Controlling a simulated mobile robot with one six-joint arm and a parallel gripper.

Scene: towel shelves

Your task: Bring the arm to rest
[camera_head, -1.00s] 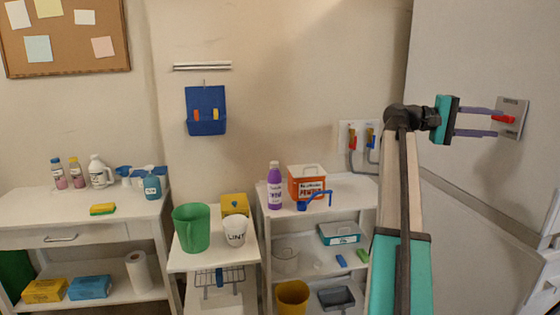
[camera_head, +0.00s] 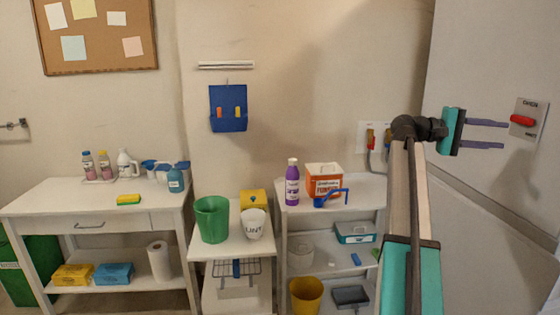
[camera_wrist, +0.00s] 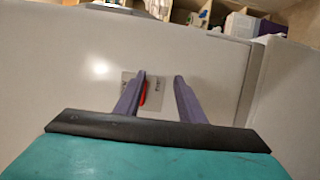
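My gripper (camera_head: 503,134) is raised at the right of the head view, with its two purple fingers apart and nothing between them. It points right toward a grey plate with a red switch handle (camera_head: 522,120) on the large light-grey panel. In the head view a gap shows between the fingertips and the plate. In the wrist view my gripper (camera_wrist: 162,80) shows its two fingers spread, with the red handle (camera_wrist: 143,91) partly hidden behind the left finger. My arm stands upright from the bottom edge, in front of part of the right shelf unit.
The light-grey panel (camera_head: 480,60) fills the right side. A white shelf unit (camera_head: 300,222) with a purple bottle (camera_head: 292,182) and orange box (camera_head: 323,180) stands left of my arm. A green bucket (camera_head: 212,219) sits on the middle stand. A white table (camera_head: 60,205) is at left.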

